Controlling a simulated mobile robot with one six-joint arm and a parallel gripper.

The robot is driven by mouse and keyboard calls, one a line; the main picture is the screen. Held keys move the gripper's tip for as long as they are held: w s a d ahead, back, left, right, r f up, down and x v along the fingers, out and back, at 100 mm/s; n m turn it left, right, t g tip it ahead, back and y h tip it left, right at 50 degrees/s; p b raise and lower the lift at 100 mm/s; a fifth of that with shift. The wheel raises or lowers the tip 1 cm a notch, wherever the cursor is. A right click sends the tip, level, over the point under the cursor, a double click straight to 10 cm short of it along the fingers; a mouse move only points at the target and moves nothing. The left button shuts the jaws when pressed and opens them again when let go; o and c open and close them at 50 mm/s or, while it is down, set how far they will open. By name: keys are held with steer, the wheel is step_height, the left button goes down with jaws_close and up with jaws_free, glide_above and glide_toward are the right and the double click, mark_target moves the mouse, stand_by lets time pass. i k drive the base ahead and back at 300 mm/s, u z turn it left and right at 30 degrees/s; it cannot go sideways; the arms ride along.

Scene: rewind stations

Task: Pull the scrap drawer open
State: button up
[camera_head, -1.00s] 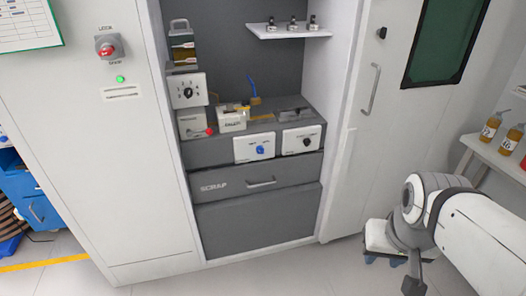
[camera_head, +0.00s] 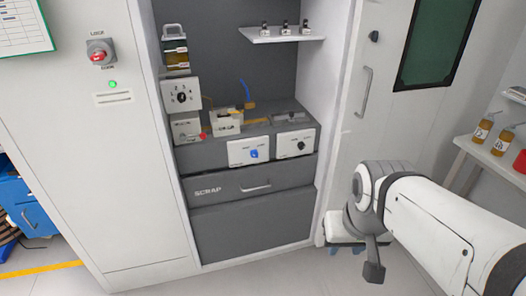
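The scrap drawer (camera_head: 225,187) is a dark grey front marked "SCRAP" in the lower part of the cabinet bay. It looks shut, nearly flush with the panel below it. Its bar handle (camera_head: 256,189) is right of the label, with nothing on it. My arm reaches in from the right edge of the view. A dark grey part at the arm's end (camera_head: 374,272) hangs low, right of the drawer and apart from it. I cannot make out the gripper's fingers, so I cannot tell whether it is open or shut.
Boxes with knobs, one with a blue knob (camera_head: 253,154), sit above the drawer. The open cabinet door (camera_head: 385,130) stands at right, behind my arm. A side table with bottles (camera_head: 481,130) is at far right. Floor in front of the cabinet (camera_head: 265,275) is clear.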

mark_target(201, 190)
steer(key=i, duration=0.9)
steer(key=u, duration=0.05)
